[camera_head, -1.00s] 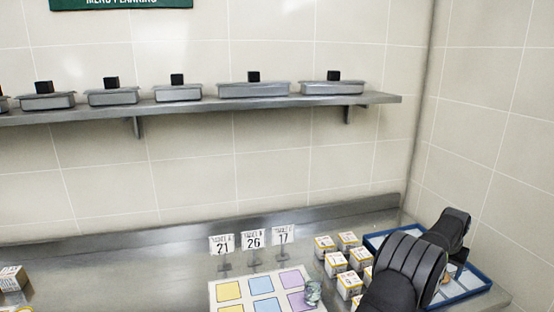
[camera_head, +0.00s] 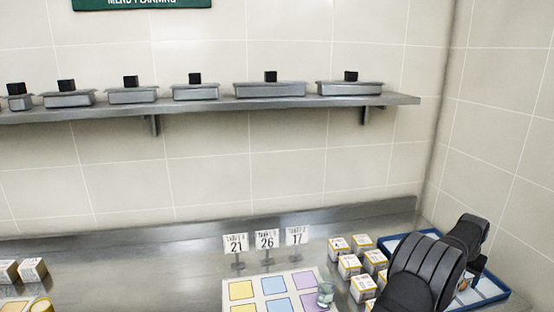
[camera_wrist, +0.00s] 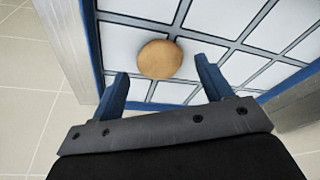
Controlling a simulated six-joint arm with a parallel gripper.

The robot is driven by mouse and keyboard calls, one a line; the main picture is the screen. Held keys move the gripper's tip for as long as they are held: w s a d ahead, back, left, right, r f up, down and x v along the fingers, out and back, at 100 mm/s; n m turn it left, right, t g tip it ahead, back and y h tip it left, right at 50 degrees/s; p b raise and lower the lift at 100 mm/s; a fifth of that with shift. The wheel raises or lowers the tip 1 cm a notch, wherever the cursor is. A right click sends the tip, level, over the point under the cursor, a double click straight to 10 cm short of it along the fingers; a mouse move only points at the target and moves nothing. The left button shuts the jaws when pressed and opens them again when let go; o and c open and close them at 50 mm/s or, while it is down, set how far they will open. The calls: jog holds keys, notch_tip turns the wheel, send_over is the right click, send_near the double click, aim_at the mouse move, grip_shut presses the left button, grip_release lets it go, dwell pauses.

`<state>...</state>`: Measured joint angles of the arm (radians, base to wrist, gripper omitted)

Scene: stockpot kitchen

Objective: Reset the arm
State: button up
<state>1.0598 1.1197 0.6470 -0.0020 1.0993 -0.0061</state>
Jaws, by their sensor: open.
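My gripper (camera_wrist: 160,88) shows in the wrist view with its two blue fingers spread apart. It is above a blue-rimmed tray (camera_wrist: 92,45) with pale square compartments. A round tan disc (camera_wrist: 160,60) lies in the tray just beyond the fingertips, and nothing is between the fingers. In the head view my dark arm hangs over the blue-rimmed tray (camera_head: 497,292) at the lower right. The fingers are hidden there.
Several small boxes (camera_head: 349,265) stand left of the tray. A card with coloured squares (camera_head: 275,275) has a small glass-like object (camera_head: 325,294) on its right edge. Number signs (camera_head: 267,240) stand behind it. A shelf (camera_head: 240,104) with lidded pans runs along the wall.

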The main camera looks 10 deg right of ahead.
jog(key=v, duration=0.9)
jog(key=x, duration=1.2)
jog(key=shift+f, duration=0.15)
notch_tip(320, 180, up, 5)
jog(key=shift+s+f, duration=0.1)
jog(key=shift+f, duration=0.1)
jog(key=s+r, duration=1.2)
jog(key=w+a+n+t+y, duration=0.1)
jog(key=w+a+n, duration=0.5)
jog(key=w+a, duration=2.4)
jog(key=shift+w+r+n, duration=0.3)
jog(key=shift+w+n, duration=0.1)
jog(key=shift+w, duration=0.75)
